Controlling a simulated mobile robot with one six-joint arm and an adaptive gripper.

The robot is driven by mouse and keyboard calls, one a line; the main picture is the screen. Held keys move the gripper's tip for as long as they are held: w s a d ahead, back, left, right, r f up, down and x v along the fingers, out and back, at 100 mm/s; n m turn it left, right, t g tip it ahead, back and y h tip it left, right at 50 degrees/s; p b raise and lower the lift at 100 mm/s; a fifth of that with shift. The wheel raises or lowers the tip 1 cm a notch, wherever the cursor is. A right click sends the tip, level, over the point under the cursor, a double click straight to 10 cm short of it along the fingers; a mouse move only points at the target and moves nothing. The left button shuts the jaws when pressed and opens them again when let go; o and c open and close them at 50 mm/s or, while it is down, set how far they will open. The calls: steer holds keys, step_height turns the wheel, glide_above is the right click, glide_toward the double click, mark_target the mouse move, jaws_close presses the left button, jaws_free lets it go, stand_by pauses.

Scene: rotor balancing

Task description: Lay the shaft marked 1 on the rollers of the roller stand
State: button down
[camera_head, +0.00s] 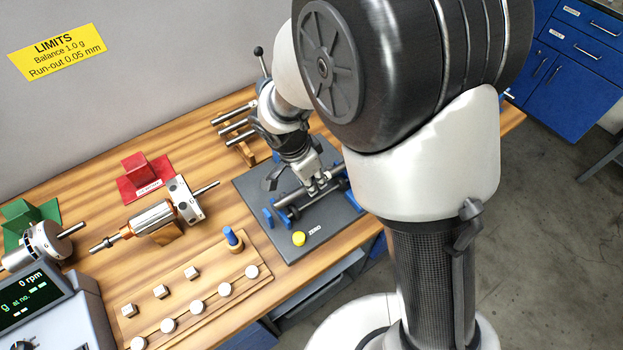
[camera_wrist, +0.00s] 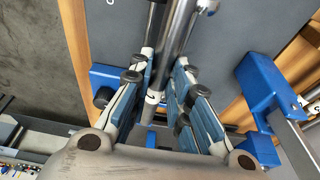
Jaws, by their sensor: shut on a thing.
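My gripper (camera_head: 317,187) is shut on a steel shaft (camera_head: 289,198), low over the roller stand (camera_head: 250,187). In the wrist view the shaft (camera_wrist: 178,35) runs between the blue-padded fingers and has a pale band near its lower end. I cannot read a number on it. The stand is a dark grey plate with blue supports (camera_head: 268,217); a blue support (camera_wrist: 258,82) also shows at right in the wrist view. The shaft lies along the stand's length, roughly level. Whether it touches the rollers is hidden by my gripper.
A wooden rack (camera_head: 245,152) with more shafts stands behind the stand. A rotor (camera_head: 152,217) on a wooden cradle lies to the left. A board of weights (camera_head: 190,300) and a blue-topped peg (camera_head: 232,238) are front left.

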steer(key=shift+f+b, duration=0.65)
steer(key=shift+b, duration=0.2)
stand_by(0.7)
steer(key=c, duration=1.4)
jaws_free()
steer(key=shift+c, duration=0.4)
step_height(320, 180, up, 9)
steer(key=p, duration=0.5)
